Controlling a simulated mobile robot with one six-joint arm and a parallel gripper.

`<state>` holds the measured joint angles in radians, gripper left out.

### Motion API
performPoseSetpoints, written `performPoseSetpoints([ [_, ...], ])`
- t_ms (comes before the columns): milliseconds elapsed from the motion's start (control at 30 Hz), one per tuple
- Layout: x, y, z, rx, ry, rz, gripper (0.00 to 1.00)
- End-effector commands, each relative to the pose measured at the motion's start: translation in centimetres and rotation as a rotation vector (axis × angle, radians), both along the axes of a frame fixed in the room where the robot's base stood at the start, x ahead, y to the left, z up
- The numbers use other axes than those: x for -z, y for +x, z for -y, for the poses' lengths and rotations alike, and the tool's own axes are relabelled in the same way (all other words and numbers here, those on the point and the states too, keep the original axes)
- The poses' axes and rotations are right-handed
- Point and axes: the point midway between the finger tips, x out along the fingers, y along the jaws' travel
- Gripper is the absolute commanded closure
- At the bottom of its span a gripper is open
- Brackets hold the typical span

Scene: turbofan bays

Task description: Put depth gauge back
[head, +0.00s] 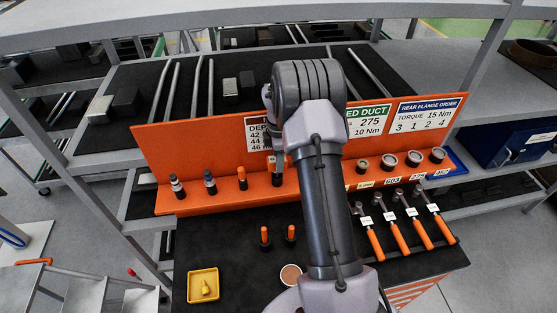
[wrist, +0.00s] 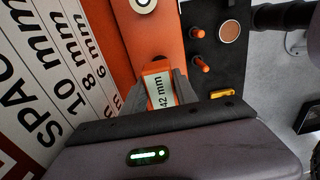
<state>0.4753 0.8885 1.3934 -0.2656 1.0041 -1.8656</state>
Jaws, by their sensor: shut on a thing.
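In the wrist view my gripper (wrist: 158,86) is shut on an orange depth gauge (wrist: 150,67) with a white label reading 42 mm. The fingers press on both sides of it. In the head view my arm covers most of my gripper, whose end (head: 276,160) is over the orange rack (head: 160,140). An orange piece under it is partly hidden, so I cannot tell whether the gauge touches the rack. The sign (head: 256,134) behind, starting DEP and listing 42, 44 and 46, is partly covered by my arm.
Two orange pegs (head: 264,236), a yellow tray (head: 203,271) and a round brown disc (head: 290,275) are on the black bench. Orange-handled wrenches (head: 397,236) lie right of my arm.

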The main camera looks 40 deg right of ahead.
Motion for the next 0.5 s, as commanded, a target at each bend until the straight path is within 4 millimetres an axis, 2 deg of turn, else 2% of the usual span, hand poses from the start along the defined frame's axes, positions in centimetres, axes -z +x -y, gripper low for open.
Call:
performPoseSetpoints([
  [500,0.82,0.00,0.00,0.000,0.000,0.000,1.00],
])
